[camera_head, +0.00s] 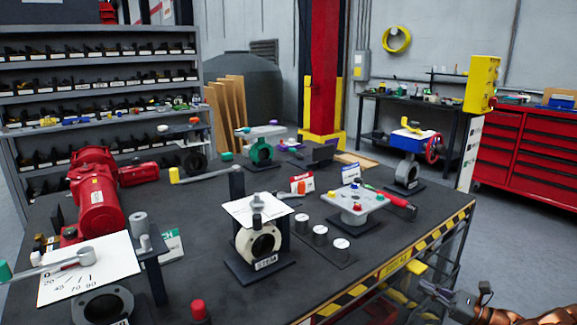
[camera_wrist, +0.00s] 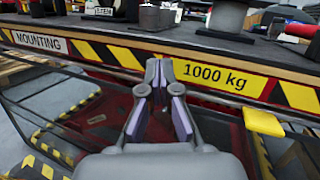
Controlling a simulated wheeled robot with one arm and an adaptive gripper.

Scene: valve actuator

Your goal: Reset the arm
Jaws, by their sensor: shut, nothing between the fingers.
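My gripper (camera_wrist: 159,72) points forward in the wrist view, its two fingers close together at the tips with nothing between them. In the head view my gripper (camera_head: 428,286) is at the lower right, outside the front edge of the dark workbench (camera_head: 200,215). It is apart from everything on the bench. The valve unit labelled STEM (camera_head: 262,243) stands upright near the middle of the bench. Another unit with a degree dial plate (camera_head: 95,268) stands at the front left.
The bench's striped edge (camera_wrist: 205,72) lies just ahead of my fingers. Below it are frame bars and a lower shelf. Several metal cylinders (camera_head: 320,235), a grey fixture (camera_head: 352,204) and a red actuator (camera_head: 97,195) stand on the bench. Open floor lies right of the bench.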

